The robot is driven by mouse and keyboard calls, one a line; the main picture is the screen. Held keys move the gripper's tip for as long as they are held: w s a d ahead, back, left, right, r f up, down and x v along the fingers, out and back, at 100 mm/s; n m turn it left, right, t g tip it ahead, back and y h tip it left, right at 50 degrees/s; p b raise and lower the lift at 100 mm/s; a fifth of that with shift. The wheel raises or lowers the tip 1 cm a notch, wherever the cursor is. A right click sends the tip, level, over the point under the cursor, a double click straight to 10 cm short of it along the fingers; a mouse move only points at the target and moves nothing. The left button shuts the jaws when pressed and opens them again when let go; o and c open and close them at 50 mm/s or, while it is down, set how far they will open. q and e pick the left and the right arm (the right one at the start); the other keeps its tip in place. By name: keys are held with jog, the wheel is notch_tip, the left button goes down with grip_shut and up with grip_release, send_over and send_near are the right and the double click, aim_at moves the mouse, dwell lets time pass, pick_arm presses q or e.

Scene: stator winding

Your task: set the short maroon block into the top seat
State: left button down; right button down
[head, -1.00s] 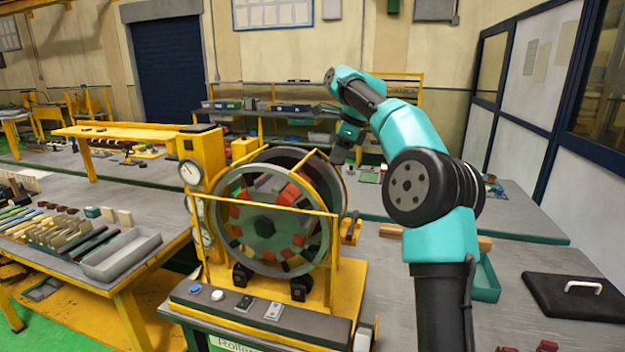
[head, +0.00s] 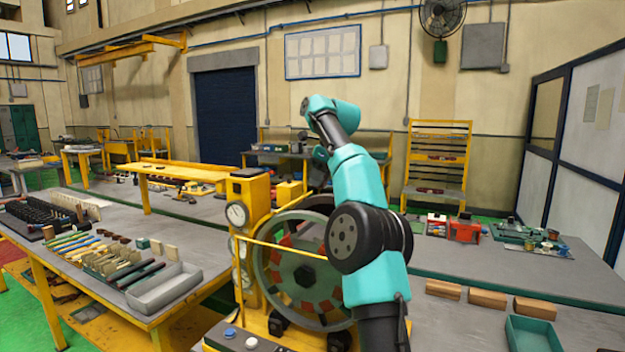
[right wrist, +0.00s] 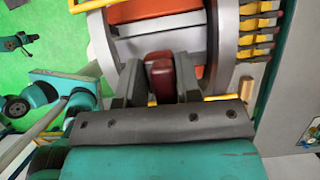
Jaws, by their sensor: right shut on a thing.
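The short maroon block (right wrist: 160,75) is held between the two grey fingers of my right gripper (right wrist: 161,82) in the right wrist view. A second maroon surface shows close beside it, and I cannot tell whether it is part of the same block. The stator ring (head: 285,275) stands in the yellow machine, with red and dark pieces around its inside. In the wrist view, its grey rim (right wrist: 219,45) and an orange-red inner surface (right wrist: 160,27) lie just beyond the fingers. The top seat cannot be made out. My right arm hides the ring's right side in the head view. My left gripper is not in view.
Yellow guard bars and a gauge column (head: 238,215) surround the ring. A bench at left holds a grey tray (head: 165,290) and several tools. Wooden blocks (head: 487,298) and a teal tray (head: 532,333) lie on the right bench.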

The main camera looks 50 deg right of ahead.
jog(key=shift+f, duration=0.1)
send_over(316, 226)
jog(key=s, duration=0.1)
jog(key=shift+d+f, duration=0.2)
jog(key=shift+f, duration=3.95)
jog(key=shift+f, duration=0.25)
jog(key=shift+s+f, duration=0.1)
jog(key=shift+f, duration=1)
jog(key=shift+f, duration=0.35)
jog(key=c, duration=0.7)
grip_release()
jog(key=shift+c, duration=0.2)
